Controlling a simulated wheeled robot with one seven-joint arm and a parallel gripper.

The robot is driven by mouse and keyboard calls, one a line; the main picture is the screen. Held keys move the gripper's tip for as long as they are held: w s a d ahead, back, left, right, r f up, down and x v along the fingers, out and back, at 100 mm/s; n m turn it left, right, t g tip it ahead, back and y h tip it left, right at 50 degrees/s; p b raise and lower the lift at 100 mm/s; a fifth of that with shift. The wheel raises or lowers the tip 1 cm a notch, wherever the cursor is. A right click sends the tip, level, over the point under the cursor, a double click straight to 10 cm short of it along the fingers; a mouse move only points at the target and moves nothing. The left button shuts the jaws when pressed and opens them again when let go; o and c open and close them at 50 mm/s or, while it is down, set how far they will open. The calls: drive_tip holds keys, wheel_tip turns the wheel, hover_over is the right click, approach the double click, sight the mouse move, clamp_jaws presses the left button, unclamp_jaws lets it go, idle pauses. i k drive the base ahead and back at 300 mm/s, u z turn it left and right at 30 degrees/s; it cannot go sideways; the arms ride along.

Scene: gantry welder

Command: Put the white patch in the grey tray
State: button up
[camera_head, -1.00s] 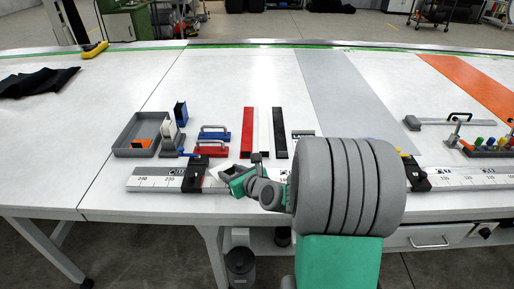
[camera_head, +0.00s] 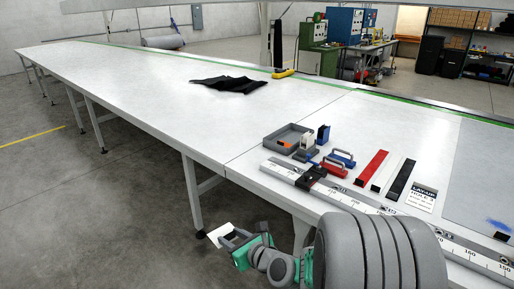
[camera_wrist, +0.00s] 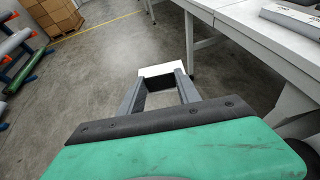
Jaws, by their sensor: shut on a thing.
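The white patch (camera_wrist: 162,69) is between the fingertips of my gripper (camera_wrist: 160,80) in the wrist view, with the concrete floor behind it. In the head view the patch (camera_head: 219,235) shows at the tip of my gripper (camera_head: 228,241), in front of the table's front edge and lower left of the tray. My gripper is shut on the patch. The grey tray (camera_head: 271,143) stands on the white table, beyond the ruler rail. An orange piece lies inside it.
A ruler rail (camera_head: 343,193) with a black clamp (camera_head: 311,178) runs along the front edge. Blue and red handled blocks (camera_head: 339,159), a red strip (camera_head: 371,166) and a black strip (camera_head: 401,180) lie right of the tray. A black cloth (camera_head: 229,84) lies farther back. The left tabletop is mostly clear.

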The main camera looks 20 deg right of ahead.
sight(298, 136)
drive_tip(key=u, duration=0.6)
drive_tip(key=i, duration=2.75)
drive_tip(key=z, duration=1.3)
drive_tip(key=i, duration=0.85)
drive_tip(key=z, duration=0.85)
